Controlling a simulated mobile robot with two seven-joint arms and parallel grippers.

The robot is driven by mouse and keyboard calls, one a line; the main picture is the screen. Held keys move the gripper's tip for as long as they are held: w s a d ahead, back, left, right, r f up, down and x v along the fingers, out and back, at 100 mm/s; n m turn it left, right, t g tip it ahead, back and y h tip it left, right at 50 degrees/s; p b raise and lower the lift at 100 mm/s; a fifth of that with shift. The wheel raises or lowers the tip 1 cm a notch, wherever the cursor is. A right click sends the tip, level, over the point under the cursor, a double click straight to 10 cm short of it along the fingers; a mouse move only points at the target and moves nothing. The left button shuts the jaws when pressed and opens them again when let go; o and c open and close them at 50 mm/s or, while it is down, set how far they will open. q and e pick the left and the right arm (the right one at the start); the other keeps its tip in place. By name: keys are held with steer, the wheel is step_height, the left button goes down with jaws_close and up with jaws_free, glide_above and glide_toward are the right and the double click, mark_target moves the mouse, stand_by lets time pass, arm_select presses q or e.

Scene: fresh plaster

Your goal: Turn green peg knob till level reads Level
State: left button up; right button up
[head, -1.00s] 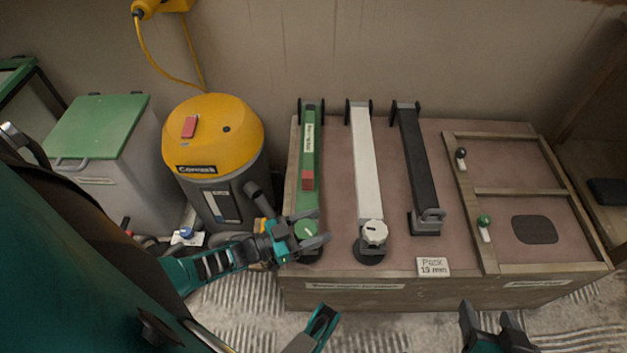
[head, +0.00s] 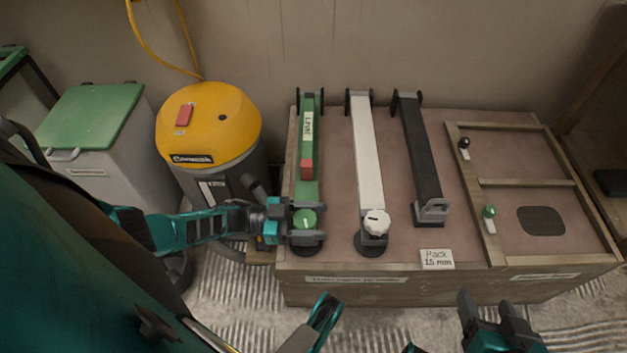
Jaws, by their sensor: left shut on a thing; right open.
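A green bar (head: 309,140) lies on the bench top at its left end, with a red block (head: 307,170) on it and a small white label (head: 309,122) whose short word looks like Level. The green knob (head: 304,219) sits at the bar's near end, above a dark round foot. My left gripper (head: 303,223) reaches in from the left and is shut on this knob, its fingers partly hiding the foot. My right gripper (head: 487,301) is open and empty at the bottom, in front of the bench.
A white bar with a white knob (head: 376,222) and a black bar (head: 420,150) lie to the right. A card (head: 437,259) reads Pack 15 mm. A wooden frame (head: 530,183) is at the right. A yellow-topped vacuum (head: 210,120) stands close behind my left arm.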

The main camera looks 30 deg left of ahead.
arm_select(q)
steer(key=shift+s+m+g+h, duration=0.2)
steer(key=shift+m+g+h, duration=0.5)
steer(key=shift+g, duration=0.4)
steer(key=o, duration=1)
steer(key=shift+c, duration=0.2)
